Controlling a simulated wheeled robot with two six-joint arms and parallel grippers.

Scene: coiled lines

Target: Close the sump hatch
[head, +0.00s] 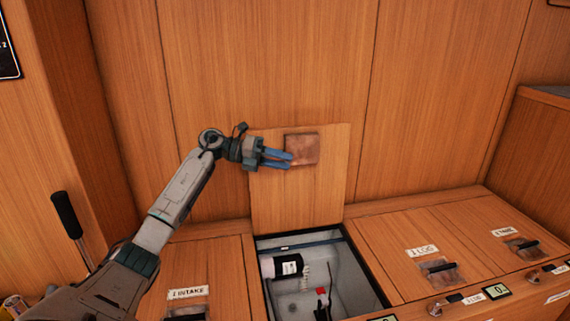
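The sump hatch lid (300,196) is a wooden panel that stands upright at the back edge of an open compartment (372,280), in front of the wood wall. A brown square plate (304,149) is on the lid's upper part. My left gripper (291,160) has blue fingers pointing right, in front of the lid, with the tips at the left edge of the plate. A narrow gap shows between the fingers, and nothing is seen held. I cannot tell whether they touch the lid. My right gripper is not in view.
Inside the compartment are a dark cylinder with a white label (284,267) and a small red part (321,292). A closed intake hatch (205,265) is on the left, and a closed log hatch (391,232) on the right. A black-gripped lever (67,214) stands at far left.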

